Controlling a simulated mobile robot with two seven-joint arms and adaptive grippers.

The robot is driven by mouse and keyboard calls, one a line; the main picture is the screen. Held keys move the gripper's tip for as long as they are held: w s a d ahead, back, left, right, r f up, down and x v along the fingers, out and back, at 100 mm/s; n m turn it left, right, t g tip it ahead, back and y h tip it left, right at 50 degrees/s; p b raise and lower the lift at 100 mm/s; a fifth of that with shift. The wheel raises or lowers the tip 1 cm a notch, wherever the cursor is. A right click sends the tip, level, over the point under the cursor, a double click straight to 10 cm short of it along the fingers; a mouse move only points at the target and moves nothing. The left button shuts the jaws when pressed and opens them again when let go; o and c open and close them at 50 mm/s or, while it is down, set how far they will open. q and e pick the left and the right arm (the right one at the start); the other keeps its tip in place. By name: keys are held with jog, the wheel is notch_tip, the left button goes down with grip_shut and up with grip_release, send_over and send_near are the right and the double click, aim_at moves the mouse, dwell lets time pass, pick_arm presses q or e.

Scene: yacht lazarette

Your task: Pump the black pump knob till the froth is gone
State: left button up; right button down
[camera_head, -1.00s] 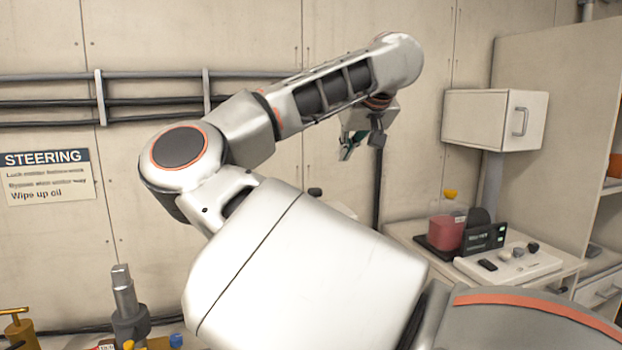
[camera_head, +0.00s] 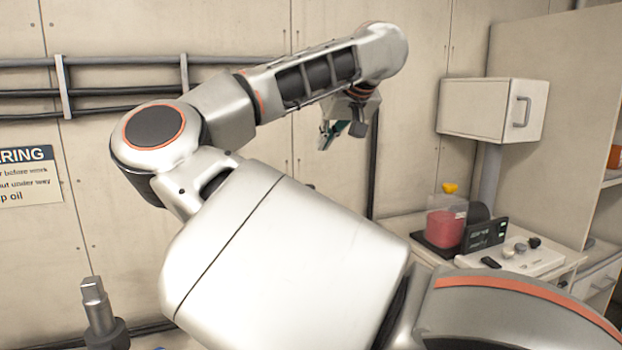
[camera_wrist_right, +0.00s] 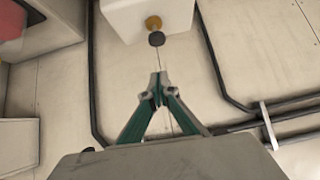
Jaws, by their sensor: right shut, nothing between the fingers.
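The black pump knob (camera_wrist_right: 156,39) shows in the right wrist view, on a brass collar at the edge of a white box (camera_wrist_right: 140,12). My right gripper (camera_wrist_right: 158,88) is shut and empty, its green fingers meeting at the tips. In that view the tips are below the knob, with a visible gap between them. In the head view my right gripper (camera_head: 331,134) hangs from the raised wrist, in front of the back wall. My arm hides most of what lies beneath it. I cannot make out any froth. My left gripper is not in view.
A clear container of red liquid with a yellow top (camera_head: 446,225) stands on the right bench, beside a black display (camera_head: 487,236) and a white panel with knobs (camera_head: 512,258). A white cabinet (camera_head: 475,109) hangs above. Dark pipes (camera_head: 110,86) run along the wall.

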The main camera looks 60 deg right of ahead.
jog(key=shift+s+a+f+p+x, duration=0.15)
jog(key=shift+s+a+f+x, duration=0.15)
jog(key=shift+x, duration=1.85)
jog(key=shift+s+a+f+p+x, duration=0.15)
jog(key=shift+f+x, duration=0.25)
jog(key=shift+x, duration=1.7)
jog(key=shift+s+a+f+p+x, duration=0.15)
jog(key=shift+s+f+x, duration=0.2)
jog(key=shift+x, duration=1.8)
jog(key=shift+f, duration=0.1)
notch_tip(320, 180, down, 4)
jog(key=b, duration=0.3)
jog(key=shift+r+b, duration=0.25)
jog(key=shift+b, duration=0.1)
jog(key=shift+r, duration=0.1)
